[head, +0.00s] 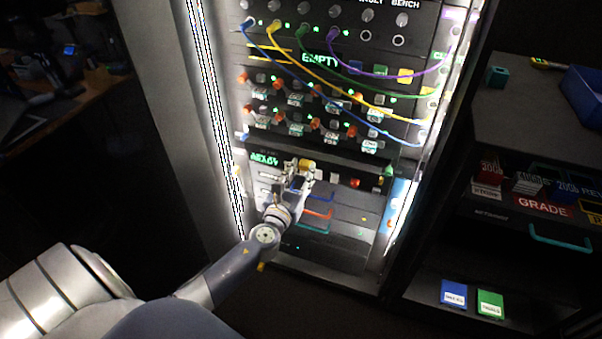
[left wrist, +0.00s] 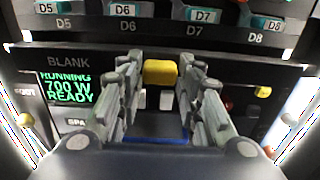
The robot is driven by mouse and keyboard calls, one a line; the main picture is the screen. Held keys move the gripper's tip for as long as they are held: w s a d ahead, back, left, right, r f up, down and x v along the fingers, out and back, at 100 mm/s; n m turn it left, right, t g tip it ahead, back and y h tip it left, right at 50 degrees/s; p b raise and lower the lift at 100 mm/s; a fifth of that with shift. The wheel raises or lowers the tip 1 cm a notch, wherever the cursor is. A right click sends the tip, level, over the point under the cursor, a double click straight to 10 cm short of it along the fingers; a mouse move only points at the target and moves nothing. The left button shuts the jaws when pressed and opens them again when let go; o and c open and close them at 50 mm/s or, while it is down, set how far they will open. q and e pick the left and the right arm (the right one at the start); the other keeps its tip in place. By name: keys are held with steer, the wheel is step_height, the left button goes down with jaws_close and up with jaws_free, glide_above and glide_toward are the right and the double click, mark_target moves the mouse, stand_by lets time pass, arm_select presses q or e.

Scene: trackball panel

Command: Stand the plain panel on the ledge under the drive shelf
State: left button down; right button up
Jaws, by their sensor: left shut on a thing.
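My left gripper (head: 300,173) is at the rack front, below the drive shelf (head: 310,115) with its labelled drives. In the left wrist view my left gripper (left wrist: 159,75) has its fingers on either side of a yellow block-shaped grip (left wrist: 160,73) and is shut on it. The grip sits in front of a dark panel face marked BLANK (left wrist: 68,62), which looks like the plain panel. A strip under the drive shelf, likely the ledge, runs just above; the fingers hide much of the panel, and I cannot tell how it is seated. My right gripper is not in view.
A green text display (left wrist: 68,88) is left of the fingers. Blue (head: 318,196) and red (head: 318,213) handles lie just below the gripper. Coloured cables (head: 372,92) hang across the upper rack. A side bench (head: 535,100) with a blue bin (head: 584,95) stands at right.

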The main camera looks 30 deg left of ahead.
mark_target(308, 161)
arm_select(q)
steer(key=shift+b+x, duration=0.3)
steer(key=shift+x, duration=2.05)
steer(key=shift+b+x, duration=0.3)
steer(key=shift+x, duration=0.9)
steer(key=c, duration=1.1)
jaws_free()
steer(key=shift+o, duration=0.2)
steer(key=shift+r, duration=0.1)
steer(key=shift+s, duration=0.2)
steer(key=shift+s+d, duration=0.1)
steer(key=shift+s, duration=0.25)
steer(key=v, duration=1.2)
steer(key=s+d+r+m+h+p, duration=0.1)
steer(key=s+d+r, duration=0.3)
steer(key=s+d, duration=0.2)
steer(key=s+d+r+m+h+p, duration=0.1)
steer(key=s+d+r+h+p, duration=0.1)
steer(key=s+d+r, duration=0.2)
steer(key=s+d, duration=0.2)
steer(key=d, duration=0.1)
steer(key=shift+r, duration=0.35)
